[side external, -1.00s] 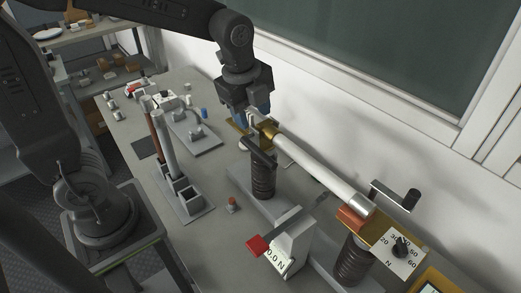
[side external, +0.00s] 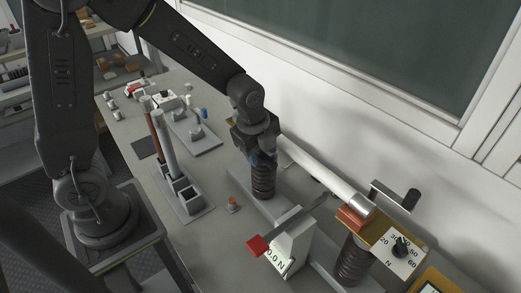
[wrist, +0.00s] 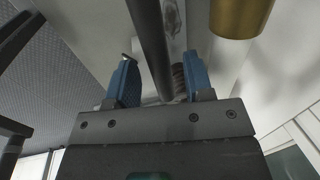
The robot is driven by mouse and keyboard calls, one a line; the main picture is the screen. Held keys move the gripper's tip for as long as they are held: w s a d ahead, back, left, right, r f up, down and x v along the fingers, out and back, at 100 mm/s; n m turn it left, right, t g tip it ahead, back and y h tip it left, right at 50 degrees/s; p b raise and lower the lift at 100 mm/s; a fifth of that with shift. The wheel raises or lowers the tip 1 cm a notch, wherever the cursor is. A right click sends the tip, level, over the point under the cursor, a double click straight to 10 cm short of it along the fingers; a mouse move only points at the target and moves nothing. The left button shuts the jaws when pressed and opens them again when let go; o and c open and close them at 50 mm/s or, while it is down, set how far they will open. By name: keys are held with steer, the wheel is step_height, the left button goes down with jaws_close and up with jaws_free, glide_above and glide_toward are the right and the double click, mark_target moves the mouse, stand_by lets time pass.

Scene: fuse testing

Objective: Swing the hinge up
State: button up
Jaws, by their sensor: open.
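My gripper (side external: 258,160) points down at the top of the left ribbed black post (side external: 263,183). Its blue fingers stand apart. In the wrist view, a dark bar (wrist: 150,40) runs between the fingers of my gripper (wrist: 160,62), with a gap visible on each side. This bar seems to be the hinged part on the post; in the side view my gripper hides it. A long white tube (side external: 322,170) slopes to the right post (side external: 353,260). A brass end (wrist: 240,14) shows at upper right in the wrist view, beside the fingers.
A grey stand with upright rods (side external: 182,192) is at left. The wall is close behind.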

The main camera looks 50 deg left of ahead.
jaws_close()
stand_by(0.3)
